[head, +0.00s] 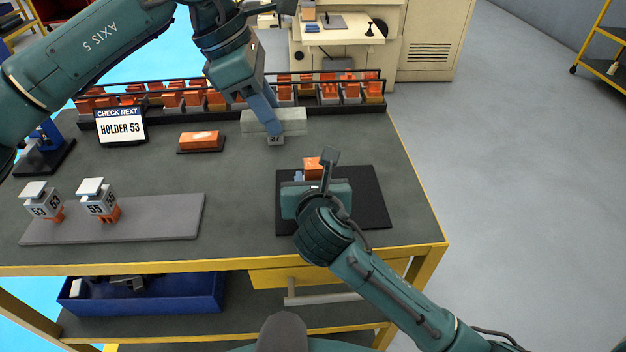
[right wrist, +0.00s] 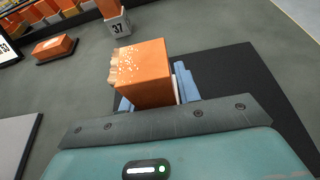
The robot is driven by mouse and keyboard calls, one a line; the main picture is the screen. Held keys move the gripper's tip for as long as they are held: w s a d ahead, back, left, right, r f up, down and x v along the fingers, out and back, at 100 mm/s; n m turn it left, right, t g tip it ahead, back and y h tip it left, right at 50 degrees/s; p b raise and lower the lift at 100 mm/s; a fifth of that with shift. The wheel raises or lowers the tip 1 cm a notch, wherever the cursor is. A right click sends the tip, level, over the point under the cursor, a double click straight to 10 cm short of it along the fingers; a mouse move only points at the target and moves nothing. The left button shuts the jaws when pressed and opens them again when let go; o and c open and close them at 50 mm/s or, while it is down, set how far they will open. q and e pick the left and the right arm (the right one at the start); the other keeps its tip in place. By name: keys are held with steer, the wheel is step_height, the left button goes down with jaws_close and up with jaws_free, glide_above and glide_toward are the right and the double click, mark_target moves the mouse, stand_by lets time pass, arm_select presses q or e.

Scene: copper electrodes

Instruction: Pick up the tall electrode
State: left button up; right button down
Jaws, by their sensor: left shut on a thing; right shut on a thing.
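An orange copper block (right wrist: 142,72) with pale specks stands between the blue fingers of my right gripper (right wrist: 155,88), which is shut on it. The head view shows this block (head: 313,167) over the black mat (head: 372,205), partly hidden by my right gripper (head: 318,180). My left gripper (head: 278,120) is shut at the back of the table, just above a small holder marked 37 (head: 275,141).
A rack (head: 105,113) with several orange electrodes runs along the back. A sign (head: 121,127) reads "CHECK NEXT HOLDER 53". Holders 53 (head: 43,202) and 55 (head: 98,199) stand on a grey plate (head: 150,220). An orange block (head: 200,140) lies on a small dark pad.

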mark_target(313, 163)
steer(key=shift+r, duration=0.15)
steer(key=r, duration=0.3)
steer(key=shift+a+r, duration=0.2)
steer(key=shift+r, duration=0.1)
steer(key=a, duration=1.7)
steer(key=shift+w+f, duration=0.1)
steer(key=shift+f, duration=0.05)
steer(key=shift+w+d, duration=0.1)
steer(key=shift+d, duration=0.2)
steer(key=d, duration=0.5)
steer(key=d+r, duration=0.1)
steer(key=d, duration=0.9)
steer(key=shift+d+r, duration=0.15)
steer(key=shift+d, duration=0.25)
steer(key=shift+d+r, duration=0.1)
steer(key=shift+d, duration=0.4)
steer(key=shift+f, duration=2.3)
steer(key=shift+s+f, duration=0.2)
